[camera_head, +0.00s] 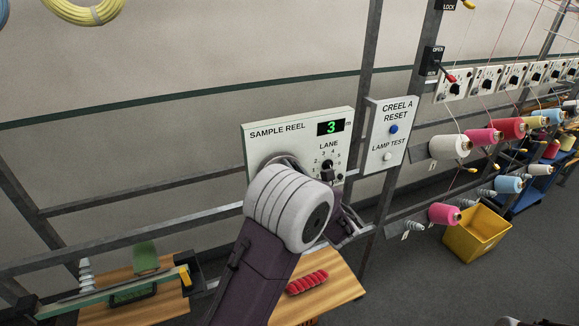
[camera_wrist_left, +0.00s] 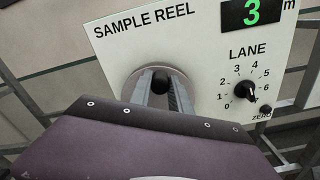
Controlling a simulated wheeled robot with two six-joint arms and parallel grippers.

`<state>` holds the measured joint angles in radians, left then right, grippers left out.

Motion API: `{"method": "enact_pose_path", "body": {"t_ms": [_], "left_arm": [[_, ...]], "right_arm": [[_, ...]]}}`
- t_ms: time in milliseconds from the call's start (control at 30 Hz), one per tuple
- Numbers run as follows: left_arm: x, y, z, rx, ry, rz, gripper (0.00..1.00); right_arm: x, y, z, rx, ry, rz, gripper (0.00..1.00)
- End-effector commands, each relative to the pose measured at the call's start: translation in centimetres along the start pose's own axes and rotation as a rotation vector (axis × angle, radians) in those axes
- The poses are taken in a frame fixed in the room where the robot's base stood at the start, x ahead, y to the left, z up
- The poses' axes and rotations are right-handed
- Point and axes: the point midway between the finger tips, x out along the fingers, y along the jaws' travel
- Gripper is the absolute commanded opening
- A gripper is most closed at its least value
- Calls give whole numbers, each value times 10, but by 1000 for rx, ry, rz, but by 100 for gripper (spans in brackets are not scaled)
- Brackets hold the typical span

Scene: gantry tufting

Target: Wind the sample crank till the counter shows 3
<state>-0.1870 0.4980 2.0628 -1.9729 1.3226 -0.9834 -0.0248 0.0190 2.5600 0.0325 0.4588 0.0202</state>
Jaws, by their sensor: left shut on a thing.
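The white sample reel panel (camera_head: 259,144) hangs on the grey frame at the middle of the head view. Its counter (camera_head: 331,127) shows a green 3, and the same 3 shows in the left wrist view (camera_wrist_left: 251,12). My left gripper (camera_wrist_left: 161,90) is shut on the black crank knob (camera_wrist_left: 161,76), in front of the round grey crank disc (camera_wrist_left: 136,84). In the head view my left wrist hides the gripper, the knob and most of the disc. My right gripper is not in view.
A black lane dial (camera_head: 326,172) sits right of the crank, close to my wrist. A reset panel (camera_head: 386,135) with a blue and a white button stands further right. Yarn cones (camera_head: 449,147) and a yellow bin (camera_head: 472,234) are at the right. A wooden shelf (camera_head: 343,284) lies below.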

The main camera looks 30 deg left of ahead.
Motion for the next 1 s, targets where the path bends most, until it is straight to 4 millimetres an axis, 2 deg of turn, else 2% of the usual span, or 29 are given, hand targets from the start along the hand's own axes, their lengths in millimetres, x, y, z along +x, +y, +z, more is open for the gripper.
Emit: {"method": "enact_pose_path", "body": {"t_ms": [133,167,200,233,567,667,800,1000], "left_arm": [[0,0,0,-2,-1,1,0],[0,0,0,-3,-1,1,32],[0,0,0,-3,-1,1,43],[0,0,0,-3,-1,0,45],[-4,-1,-1,-5,-2,-1,45],[-21,-3,-4,-8,-4,-4,45],[-54,-4,-4,-7,-4,-6,45],[-85,-2,-2,-5,-2,-2,45]], "right_arm": [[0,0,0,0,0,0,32],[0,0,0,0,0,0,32],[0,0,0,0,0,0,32],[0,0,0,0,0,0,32],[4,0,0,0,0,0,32],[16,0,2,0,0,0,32],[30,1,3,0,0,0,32],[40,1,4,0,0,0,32]]}}
